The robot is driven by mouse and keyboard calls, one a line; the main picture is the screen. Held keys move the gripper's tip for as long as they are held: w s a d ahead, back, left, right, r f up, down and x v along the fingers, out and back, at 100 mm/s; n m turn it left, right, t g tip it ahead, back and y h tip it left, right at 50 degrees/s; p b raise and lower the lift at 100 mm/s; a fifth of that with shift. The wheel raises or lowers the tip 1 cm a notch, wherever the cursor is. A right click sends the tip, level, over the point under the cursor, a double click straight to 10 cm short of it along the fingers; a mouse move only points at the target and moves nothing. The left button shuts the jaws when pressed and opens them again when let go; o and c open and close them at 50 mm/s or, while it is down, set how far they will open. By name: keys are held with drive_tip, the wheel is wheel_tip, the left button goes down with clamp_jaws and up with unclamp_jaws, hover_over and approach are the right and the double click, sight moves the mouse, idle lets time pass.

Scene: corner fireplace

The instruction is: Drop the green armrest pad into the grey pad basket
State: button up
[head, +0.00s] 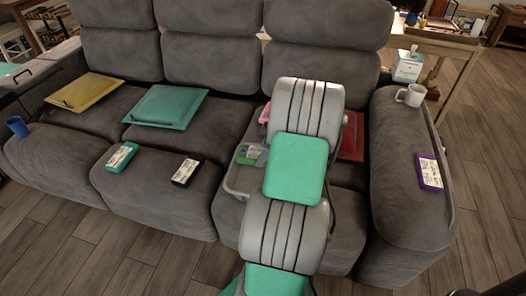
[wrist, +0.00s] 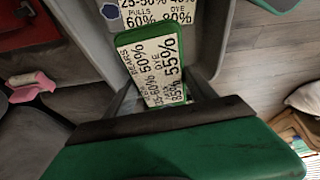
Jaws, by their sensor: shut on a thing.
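The green armrest pad (wrist: 150,67), with a white printed label, is held by my gripper (wrist: 163,88) in the wrist view. The grey pad basket (wrist: 221,45) lies beneath and around it in that view. In the head view the basket (head: 233,183) sits on the right sofa seat, partly hidden by my arm. A bit of green and a pale label (head: 251,154) show at the basket there. My gripper is hidden behind my arm in the head view. Another printed label with a blue spot (wrist: 150,12) shows beyond the held pad.
A yellow tray (head: 86,92), teal tray (head: 166,106) and red tray (head: 352,137) lie on the sofa. Teal (head: 122,157), black (head: 186,172) and purple (head: 429,172) pads, a blue cup (head: 17,127) and a white mug (head: 411,95) rest on it. A pink object (wrist: 32,86) lies beside the basket.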

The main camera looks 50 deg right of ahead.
wheel_tip(320, 180, down, 3)
drive_tip(key=shift+b, duration=0.7)
drive_tip(key=o, duration=1.5)
drive_tip(key=shift+c, duration=0.2)
drive_tip(key=p+v, duration=0.2)
drive_tip(key=v, duration=0.6)
drive_tip(key=w+a+r+m+g+h+p, duration=0.1)
drive_tip(key=w+a+r+p, duration=0.3)
drive_tip(key=a+r, duration=0.5)
drive_tip(key=w+a+r+m+p, duration=0.1)
drive_tip(key=w+a+r+p, duration=0.1)
drive_tip(key=a+r+p, duration=0.65)
drive_tip(key=s+a+r+m+p, duration=0.2)
drive_tip(key=s+a+r+p, duration=0.1)
drive_tip(key=a, duration=0.7)
drive_tip(key=s+a+r+m+h+p, duration=0.1)
drive_tip(key=s+a+r+m+p, duration=0.1)
drive_tip(key=s+a+r+p, duration=0.2)
drive_tip(key=s+a+r, duration=0.1)
drive_tip(key=s+a, duration=0.2)
drive_tip(key=a, duration=0.3)
drive_tip(key=shift+a+r, duration=0.2)
drive_tip(key=shift+r, duration=0.15)
